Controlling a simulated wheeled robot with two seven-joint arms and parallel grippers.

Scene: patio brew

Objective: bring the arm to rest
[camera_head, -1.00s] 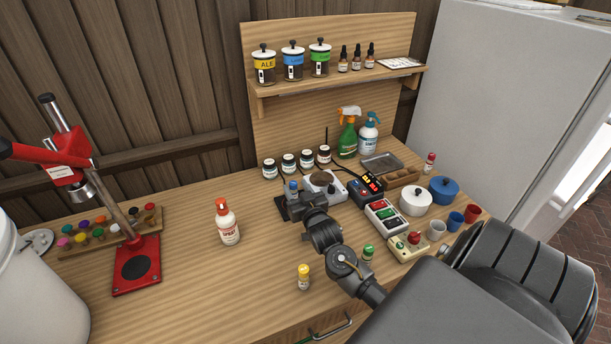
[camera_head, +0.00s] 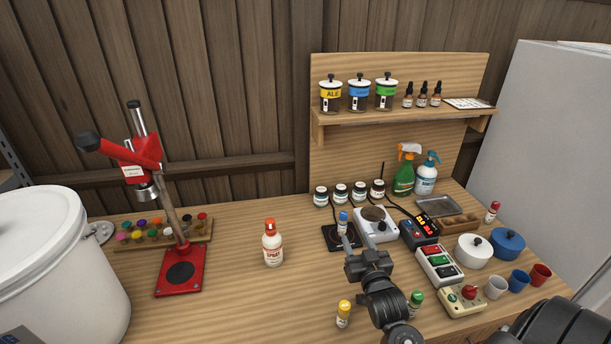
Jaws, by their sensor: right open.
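My right gripper (camera_head: 360,246) reaches in from the lower right over the wooden bench (camera_head: 225,305). Its jaws are open and nothing shows between them. Just beyond the fingertips, a small blue-capped vial (camera_head: 342,224) stands upright on a black pad (camera_head: 330,238). In the picture the fingertips overlap the near edge of the pad; I cannot tell their height above it. My left gripper is not in view.
A white hot plate (camera_head: 376,226), a power strip (camera_head: 438,264) and a control box (camera_head: 462,300) lie right of my gripper. Yellow-capped (camera_head: 343,314) and green-capped (camera_head: 415,303) vials flank my forearm.

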